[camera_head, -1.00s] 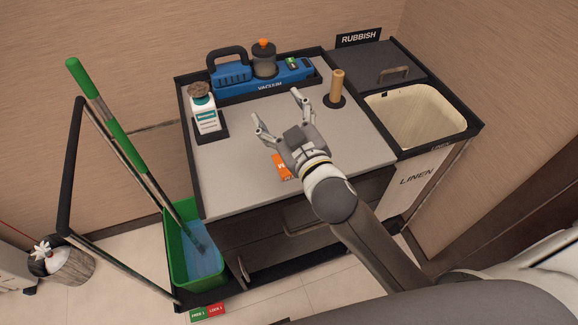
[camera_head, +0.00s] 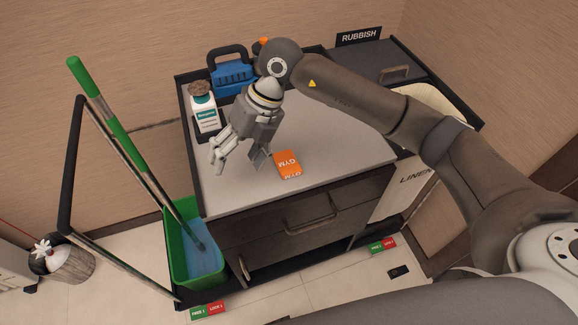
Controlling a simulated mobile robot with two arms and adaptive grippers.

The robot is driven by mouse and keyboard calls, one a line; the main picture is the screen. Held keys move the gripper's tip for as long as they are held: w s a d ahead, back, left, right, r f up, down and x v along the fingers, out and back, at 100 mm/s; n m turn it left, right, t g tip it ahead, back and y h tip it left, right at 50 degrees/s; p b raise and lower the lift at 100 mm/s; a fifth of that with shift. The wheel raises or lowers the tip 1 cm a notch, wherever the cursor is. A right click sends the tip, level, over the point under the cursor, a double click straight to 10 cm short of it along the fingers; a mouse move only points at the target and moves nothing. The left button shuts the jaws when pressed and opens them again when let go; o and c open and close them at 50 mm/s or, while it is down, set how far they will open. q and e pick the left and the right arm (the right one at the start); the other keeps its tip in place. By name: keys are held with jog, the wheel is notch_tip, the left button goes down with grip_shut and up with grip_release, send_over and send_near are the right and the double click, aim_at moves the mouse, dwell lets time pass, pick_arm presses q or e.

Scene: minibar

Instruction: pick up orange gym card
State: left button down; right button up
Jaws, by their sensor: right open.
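The orange gym card (camera_head: 287,164) lies flat on the grey top of the cleaning cart (camera_head: 330,160), near its front edge, with "GYM" printed on it. My right gripper (camera_head: 238,164) is open and points down over the cart top, just left of the card. One finger is close beside the card's left edge; I cannot tell whether they touch. Nothing is between the fingers. My left gripper is not in view.
A white bottle (camera_head: 206,114) stands in a holder behind the gripper. A blue vacuum case (camera_head: 232,76) sits at the back, partly hidden by my arm. A green bucket (camera_head: 190,262) with mop handles stands at left. The cart top right of the card is clear.

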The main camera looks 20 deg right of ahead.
jog(key=w+d+m+h, duration=0.1)
jog(key=w+d+h, duration=0.15)
jog(key=d, duration=0.35)
jog(key=w+d+m+h, duration=0.1)
jog(key=d+h, duration=0.2)
jog(key=d, duration=0.2)
jog(key=p, duration=0.2)
send_over(287, 164)
notch_tip(287, 164, down, 4)
jog(key=shift+w+r+t, duration=0.1)
jog(key=shift+w+t, duration=0.05)
jog(key=shift+t, duration=0.25)
jog(key=f+p, duration=0.2)
jog(key=f, duration=0.3)
jog(key=shift+s+f, duration=0.1)
jog(key=shift+s, duration=0.1)
jog(key=shift+f, duration=0.35)
jog(key=c, duration=0.9)
